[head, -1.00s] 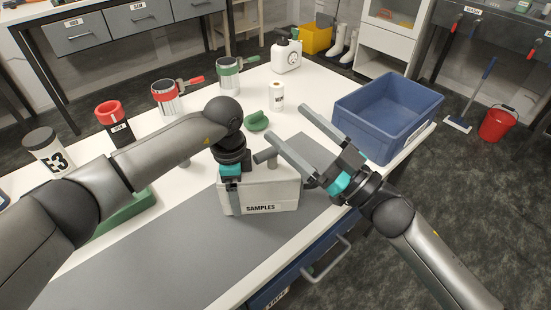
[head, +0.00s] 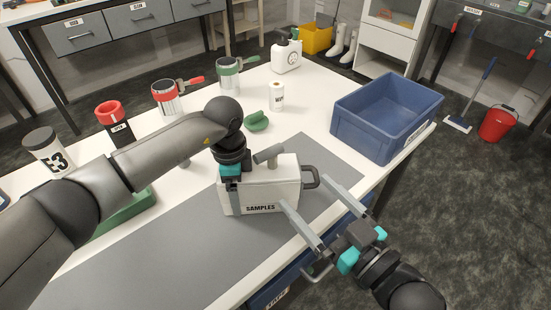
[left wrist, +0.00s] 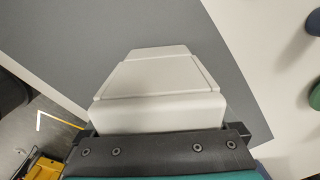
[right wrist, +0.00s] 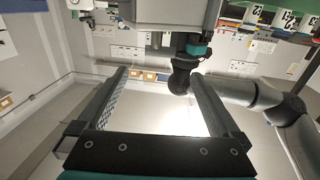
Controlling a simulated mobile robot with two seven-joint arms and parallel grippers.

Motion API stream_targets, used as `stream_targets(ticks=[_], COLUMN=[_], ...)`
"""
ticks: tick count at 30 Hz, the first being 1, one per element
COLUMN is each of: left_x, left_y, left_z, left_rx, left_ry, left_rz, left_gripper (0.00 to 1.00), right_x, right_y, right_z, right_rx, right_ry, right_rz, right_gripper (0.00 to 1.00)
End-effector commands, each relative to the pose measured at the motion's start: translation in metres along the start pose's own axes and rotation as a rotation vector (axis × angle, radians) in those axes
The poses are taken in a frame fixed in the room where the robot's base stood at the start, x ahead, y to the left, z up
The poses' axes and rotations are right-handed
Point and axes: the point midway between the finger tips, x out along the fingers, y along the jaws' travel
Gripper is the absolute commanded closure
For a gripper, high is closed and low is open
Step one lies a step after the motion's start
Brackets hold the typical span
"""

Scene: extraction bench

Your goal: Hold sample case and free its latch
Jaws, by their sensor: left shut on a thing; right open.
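The white sample case (head: 270,192), with a black "SAMPLES" label, stands on the grey mat. A dark handle (head: 312,177) sticks out from its right end, and a grey T-shaped piece (head: 268,156) rises on top; I cannot tell if this is the latch. My left gripper (head: 231,188) is shut on the case's left end. The case's pale body (left wrist: 160,80) fills the middle of the left wrist view. My right gripper (head: 304,191) is open and empty, its fingers pointing toward the case's right end, around the handle's side. Both its fingers show apart in the right wrist view (right wrist: 160,75).
A blue bin (head: 380,120) stands at the table's right edge. Behind the case are a green object (head: 257,122), a white jar (head: 277,97) and clamped cans (head: 167,98). The mat's front left is clear.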

Motion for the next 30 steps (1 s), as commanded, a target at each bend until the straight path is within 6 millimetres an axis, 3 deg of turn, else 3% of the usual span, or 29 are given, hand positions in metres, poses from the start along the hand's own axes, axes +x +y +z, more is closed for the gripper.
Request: stream_targets(ticks=[24,30], left_x=[-0.001,-0.001], left_y=[-0.001,-0.001], left_z=[-0.001,-0.001], left_rx=[0.0,0.0], left_ry=[0.002,0.002], left_rz=[-0.002,-0.002], left_gripper=[0.91,0.91], right_x=[0.093,0.106], right_y=[0.0,0.0], right_z=[-0.001,-0.001], right_rx=[-0.001,-0.001], right_ry=[0.003,0.001], right_rz=[-0.001,-0.001], right_gripper=[0.0,0.0])
